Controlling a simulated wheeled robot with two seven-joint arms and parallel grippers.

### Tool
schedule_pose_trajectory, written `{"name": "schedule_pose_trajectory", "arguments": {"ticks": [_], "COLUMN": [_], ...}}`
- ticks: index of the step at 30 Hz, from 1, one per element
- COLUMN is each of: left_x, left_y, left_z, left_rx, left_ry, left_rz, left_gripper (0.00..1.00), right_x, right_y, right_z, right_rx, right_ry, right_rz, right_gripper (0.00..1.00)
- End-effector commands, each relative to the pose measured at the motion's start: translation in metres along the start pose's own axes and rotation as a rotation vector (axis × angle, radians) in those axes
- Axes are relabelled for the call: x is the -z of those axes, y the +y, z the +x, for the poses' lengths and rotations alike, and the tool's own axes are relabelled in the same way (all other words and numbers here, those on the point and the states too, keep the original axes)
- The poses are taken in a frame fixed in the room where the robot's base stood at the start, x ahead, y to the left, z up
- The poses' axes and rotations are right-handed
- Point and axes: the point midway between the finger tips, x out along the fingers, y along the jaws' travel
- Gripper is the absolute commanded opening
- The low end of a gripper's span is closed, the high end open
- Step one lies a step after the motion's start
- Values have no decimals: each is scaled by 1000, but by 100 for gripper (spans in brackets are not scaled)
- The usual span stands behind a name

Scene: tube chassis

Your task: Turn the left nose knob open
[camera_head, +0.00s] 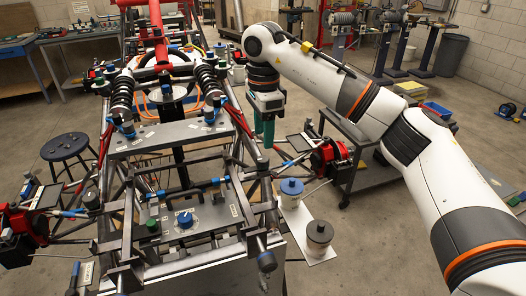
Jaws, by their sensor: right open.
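The tube chassis (120,259) stands in front of me, with a flat plate at its near end. On that plate are a green knob (152,226) on the left and a larger blue knob (185,219) to its right. A small label sits beside the knobs; its text is too small to read. My right gripper (267,138) hangs fingers-down from the arm that comes in from the right. It is open, well above and to the right of the knobs, beyond the chassis's right side, and touches neither knob. My left gripper is not in view.
A blue-lidded pot (291,192) and a dark-lidded pot (319,234) stand on a small shelf right of the plate. A red wheel hub (330,158) juts out at right. Tubes rise around the plate. A black stool (66,148) stands at left.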

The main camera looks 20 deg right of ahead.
Motion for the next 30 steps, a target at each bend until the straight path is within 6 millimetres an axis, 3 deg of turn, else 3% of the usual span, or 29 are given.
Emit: {"name": "schedule_pose_trajectory", "arguments": {"ticks": [5, 10, 15, 23, 26, 30], "left_x": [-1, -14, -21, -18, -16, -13], "left_y": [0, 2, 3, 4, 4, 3], "left_z": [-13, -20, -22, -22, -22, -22], "left_rx": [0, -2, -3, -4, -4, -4], "left_ry": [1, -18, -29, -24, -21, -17], "left_rz": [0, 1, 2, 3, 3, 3], "left_gripper": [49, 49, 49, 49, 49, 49], "right_x": [0, 0, 0, 0, 0, 0], "right_y": [-1, -1, 0, 0, 0, 0], "right_z": [35, 60, 72, 74, 74, 74], "right_rx": [5, 4, 1, 0, 0, 0], "right_ry": [2, 2, 2, 2, 3, 3], "right_rz": [0, 1, 1, 1, 1, 1], "right_gripper": [49, 49, 49, 49, 38, 15]}}
